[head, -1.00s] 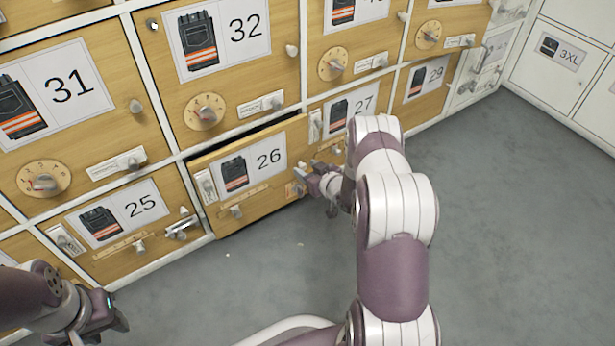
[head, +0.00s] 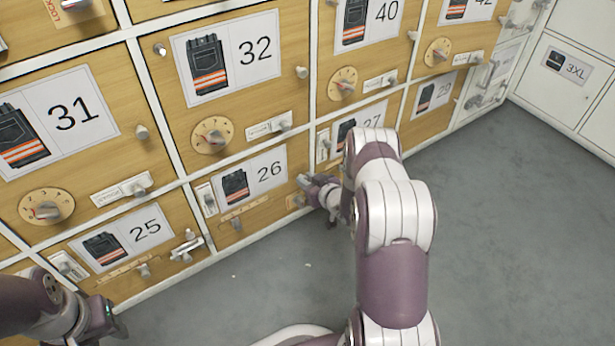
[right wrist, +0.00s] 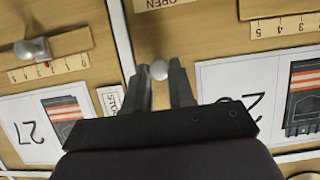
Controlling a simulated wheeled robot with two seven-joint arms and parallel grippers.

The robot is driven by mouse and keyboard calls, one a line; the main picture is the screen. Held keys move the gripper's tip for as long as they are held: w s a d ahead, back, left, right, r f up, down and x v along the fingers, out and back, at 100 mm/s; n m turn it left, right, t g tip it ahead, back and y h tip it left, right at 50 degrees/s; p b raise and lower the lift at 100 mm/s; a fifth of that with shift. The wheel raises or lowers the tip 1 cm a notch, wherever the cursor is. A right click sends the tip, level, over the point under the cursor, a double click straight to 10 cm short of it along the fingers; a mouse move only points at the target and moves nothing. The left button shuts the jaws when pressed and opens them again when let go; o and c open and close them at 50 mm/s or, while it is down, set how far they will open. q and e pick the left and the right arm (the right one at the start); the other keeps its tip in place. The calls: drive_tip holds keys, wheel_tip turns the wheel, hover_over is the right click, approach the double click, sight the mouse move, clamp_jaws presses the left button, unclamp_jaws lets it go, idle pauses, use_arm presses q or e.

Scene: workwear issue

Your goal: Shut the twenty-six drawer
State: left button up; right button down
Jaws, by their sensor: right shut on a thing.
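The twenty-six drawer (head: 258,214) is in the low row of the wooden locker wall in the head view, with a label of dark trousers with orange bands. Its front looks level with the frame, and no dark gap shows along its top. My right gripper (head: 312,184) is at the right end of this drawer's front. In the right wrist view my right gripper (right wrist: 168,80) has its fingers around a small round pale knob (right wrist: 158,70), near the white divider. My left gripper (head: 108,318) is low at the left, away from the drawer; its jaws are unclear.
Drawer 25 (head: 150,228) is to the left and drawer 27 (head: 368,116) to the right, partly behind my right arm. Door 32 (head: 225,110) is above, with a round dial. The grey floor (head: 500,230) is clear at the right.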

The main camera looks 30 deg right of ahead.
drive_tip(key=shift+w+r, duration=0.1)
drive_tip(key=shift+w, duration=0.05)
drive_tip(key=c, duration=1)
unclamp_jaws()
drive_tip(key=shift+o, duration=0.2)
drive_tip(key=a+p+v, duration=0.1)
drive_tip(key=p+v, duration=0.7)
drive_tip(key=v, duration=0.4)
drive_tip(key=shift+s+d, duration=0.35)
drive_tip(key=shift+d, duration=0.1)
